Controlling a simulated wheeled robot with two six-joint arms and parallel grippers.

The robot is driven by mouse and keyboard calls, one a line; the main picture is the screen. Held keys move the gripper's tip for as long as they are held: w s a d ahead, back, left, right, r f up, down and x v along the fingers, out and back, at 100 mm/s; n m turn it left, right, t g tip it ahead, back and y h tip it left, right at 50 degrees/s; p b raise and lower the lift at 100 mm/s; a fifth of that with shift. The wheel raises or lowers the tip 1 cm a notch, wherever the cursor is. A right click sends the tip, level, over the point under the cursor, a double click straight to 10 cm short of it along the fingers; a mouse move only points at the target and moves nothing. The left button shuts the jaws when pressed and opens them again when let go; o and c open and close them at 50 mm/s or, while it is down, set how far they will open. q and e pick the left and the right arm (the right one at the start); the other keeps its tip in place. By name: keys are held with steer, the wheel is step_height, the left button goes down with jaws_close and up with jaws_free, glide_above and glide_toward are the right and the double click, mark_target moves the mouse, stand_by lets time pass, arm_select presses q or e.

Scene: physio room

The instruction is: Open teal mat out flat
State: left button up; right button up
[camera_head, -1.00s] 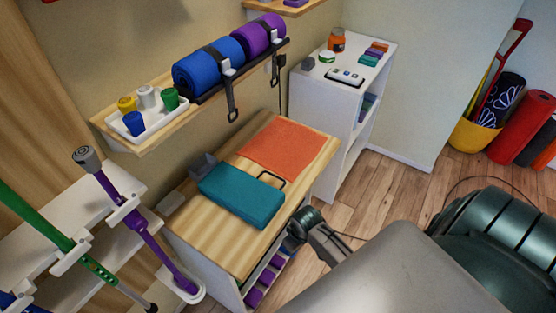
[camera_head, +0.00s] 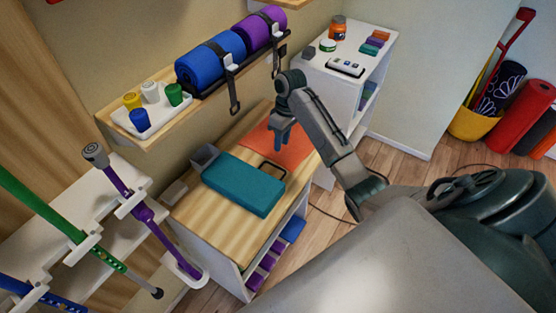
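The teal mat (camera_head: 240,185) lies folded into a thick block on the wooden top of a low cabinet (camera_head: 208,222). A dark loop (camera_head: 272,169), perhaps a handle, shows at its right end. An orange sheet (camera_head: 300,151) lies flat on the same top, behind and to the right of the mat. My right gripper (camera_head: 282,143) points down over the orange sheet, apart from the teal mat. Its fingers are small and seen close together, so its opening is unclear. My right forearm hides part of the sheet's right side. My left gripper is out of view.
A grey box (camera_head: 205,157) stands by the mat's left end. A wall shelf above holds a blue roll (camera_head: 212,62), a purple roll (camera_head: 265,29) and a cup tray (camera_head: 150,118). Hanging straps (camera_head: 233,95) are near my gripper. A white shelf unit (camera_head: 345,85) stands behind.

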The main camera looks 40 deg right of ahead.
steer(key=f+b, duration=0.4)
steer(key=b, duration=0.1)
steer(key=f+b, duration=0.2)
steer(key=f, duration=0.1)
steer(key=shift+w+a, duration=0.15)
steer(key=shift+a, duration=0.25)
steer(key=shift+a+f, duration=0.3)
steer(key=shift+f, duration=0.9)
jaws_close()
